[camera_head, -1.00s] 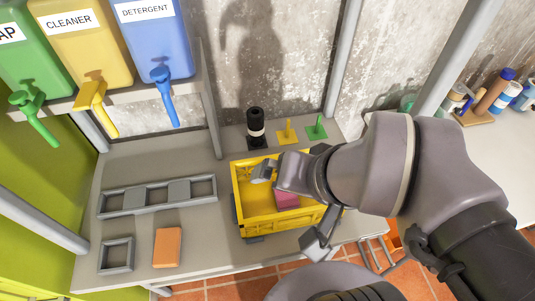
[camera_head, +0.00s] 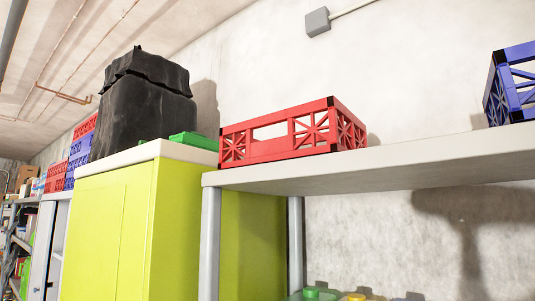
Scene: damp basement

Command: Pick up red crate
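A red crate (camera_head: 275,149) with cross-braced lattice sides stands upright on a pale high shelf (camera_head: 420,166), near its left end. A rectangular opening shows in its long side. I look up at it from below, so its inside is hidden. My gripper is not in this view, and only a shadow on the wall at the lower right may be from my arm.
A blue crate (camera_head: 512,88) stands at the shelf's right end, with free shelf between the crates. A lime-green cabinet (camera_head: 115,230) at left carries a black bag (camera_head: 143,103) and a green item (camera_head: 194,140). More red and blue crates (camera_head: 83,150) are stacked beyond. Grey posts support the shelf.

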